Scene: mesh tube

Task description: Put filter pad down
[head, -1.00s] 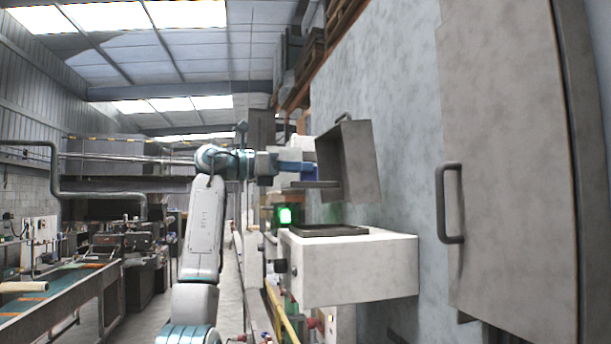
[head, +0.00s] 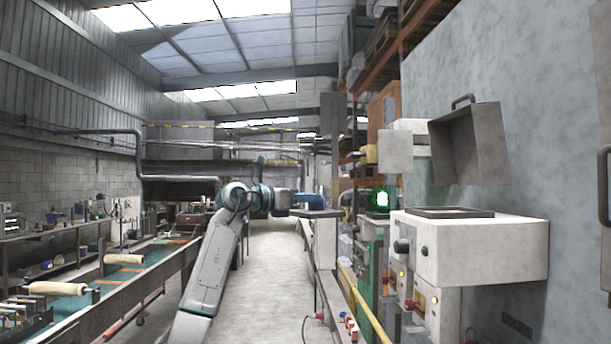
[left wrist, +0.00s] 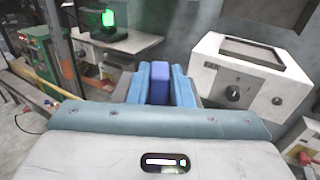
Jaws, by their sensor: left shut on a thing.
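My left gripper (head: 302,202) reaches in from the left, at mid-height in the head view. In the left wrist view, my left gripper (left wrist: 158,85) has its two light-blue fingers shut on a darker blue block-like piece (left wrist: 155,83), which I take as the filter pad. It shows as a small blue patch (head: 310,201) in the head view. A flat grey piece (head: 316,213) shows just below it; I cannot tell whether it belongs to the gripper. The pad is held in the air, apart from the white machine. My right gripper is not in view.
A white box machine (head: 480,252) with a dark-rimmed top and a raised grey lid (head: 468,148) stands at right. A green-lit display (head: 380,199) is left of it. A conveyor (head: 150,275) runs at left. A clear floor aisle (head: 268,270) lies between.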

